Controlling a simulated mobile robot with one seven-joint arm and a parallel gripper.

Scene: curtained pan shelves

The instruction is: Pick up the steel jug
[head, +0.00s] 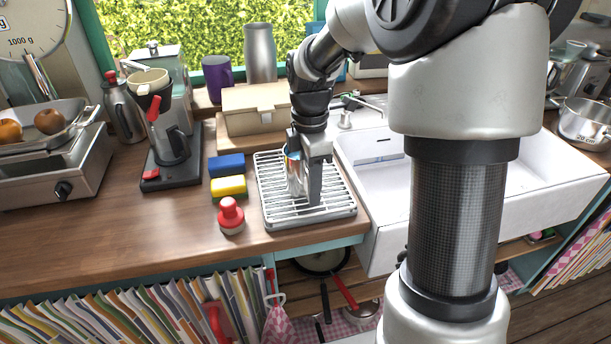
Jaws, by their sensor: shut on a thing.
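My gripper (304,172) points down over the white drying rack (275,217) and is shut on a small shiny steel jug (295,180). The jug is upright at the rack's middle, with coloured reflections near its top. The near finger covers its right side, and the handle cannot be made out. I cannot tell whether the jug's base touches the rack's bars.
The white sink (372,180) adjoins the rack on the right. Left of the rack are a blue sponge (227,165), a yellow sponge (229,186), a red-knobbed brush (231,215) and a coffee maker (172,148). A cardboard box (255,108) stands behind.

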